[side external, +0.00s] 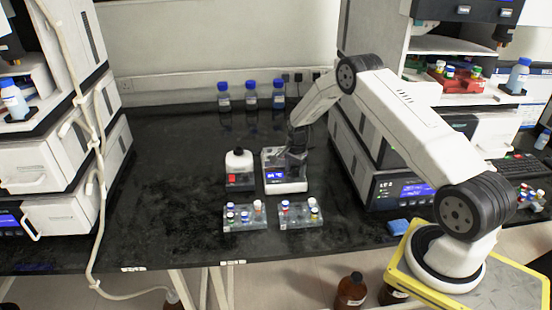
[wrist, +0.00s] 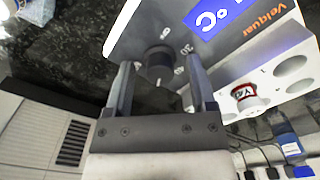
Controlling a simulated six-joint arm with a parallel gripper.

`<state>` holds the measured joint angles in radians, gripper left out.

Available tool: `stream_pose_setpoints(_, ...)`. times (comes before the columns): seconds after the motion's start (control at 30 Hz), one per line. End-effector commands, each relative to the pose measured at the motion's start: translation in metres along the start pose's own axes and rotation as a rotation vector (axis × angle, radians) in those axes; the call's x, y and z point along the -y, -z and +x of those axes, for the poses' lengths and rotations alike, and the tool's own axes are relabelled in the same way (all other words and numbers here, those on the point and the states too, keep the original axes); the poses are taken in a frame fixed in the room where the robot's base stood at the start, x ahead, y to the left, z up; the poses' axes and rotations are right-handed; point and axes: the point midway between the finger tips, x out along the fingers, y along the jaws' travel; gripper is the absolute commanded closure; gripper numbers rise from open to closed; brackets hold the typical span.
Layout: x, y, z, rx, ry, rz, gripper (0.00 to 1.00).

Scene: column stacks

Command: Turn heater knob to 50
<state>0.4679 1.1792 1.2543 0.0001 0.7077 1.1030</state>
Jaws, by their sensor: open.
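The heater (side external: 285,187) is a small white unit with a blue display on the bench in the side external view. In the wrist view its panel (wrist: 150,22) carries a °C display (wrist: 215,14) and a dark round knob (wrist: 158,62). My gripper (wrist: 160,66) is open, with one finger on each side of the knob in the picture. I cannot tell whether the fingers touch it. In the side external view my gripper (side external: 292,157) is over the heater and partly hides it.
Two vial racks (side external: 245,224) (side external: 300,222) stand in front. Blue-capped bottles (side external: 251,98) stand at the back. A red-and-white-capped vial (wrist: 243,96) sits beside empty holes. Bench left is clear.

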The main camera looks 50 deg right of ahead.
Motion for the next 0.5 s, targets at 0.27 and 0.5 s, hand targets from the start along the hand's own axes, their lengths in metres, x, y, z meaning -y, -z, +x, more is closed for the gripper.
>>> stream_pose_setpoints(0.27, 0.0, 0.0, -0.009, -0.001, 0.001, 0.0, 0.29)
stream_pose_setpoints(0.5, 0.001, 0.0, -0.035, -0.001, 0.002, 0.0, 0.29)
